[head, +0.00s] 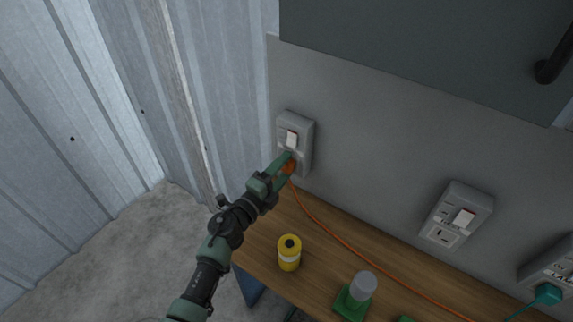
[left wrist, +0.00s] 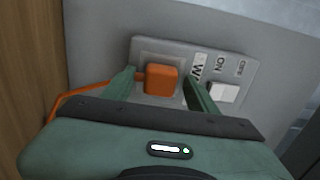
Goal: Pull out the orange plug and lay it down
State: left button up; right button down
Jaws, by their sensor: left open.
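The orange plug (left wrist: 162,79) sits in the lower part of a grey wall outlet box with a white switch above it. In the head view the plug (head: 289,168) is partly hidden by my left gripper (head: 287,161). In the left wrist view my left gripper (left wrist: 160,88) is open, with one green finger on each side of the plug. A gap shows between the plug and the right finger; the left finger is close to the plug and its cord. The outlet box (head: 304,133) is on the grey panel. My right gripper is not in view.
The orange cord (head: 345,243) runs from the plug across the wooden bench (head: 262,238). A yellow can (head: 289,252) and a green-based grey cylinder (head: 361,287) stand on the bench. Another outlet (head: 456,214) and a teal plug (head: 547,293) are at right. A dark cabinet (head: 420,50) hangs above.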

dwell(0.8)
pick_arm(q)
grip_shut()
jog(key=shift+s+a, duration=0.1)
jog(key=shift+p+v, duration=0.45)
jog(key=shift+v, duration=0.35)
jog(key=shift+p+v, duration=0.55)
jog(key=shift+v, duration=1.55)
jog(key=shift+s, duration=0.1)
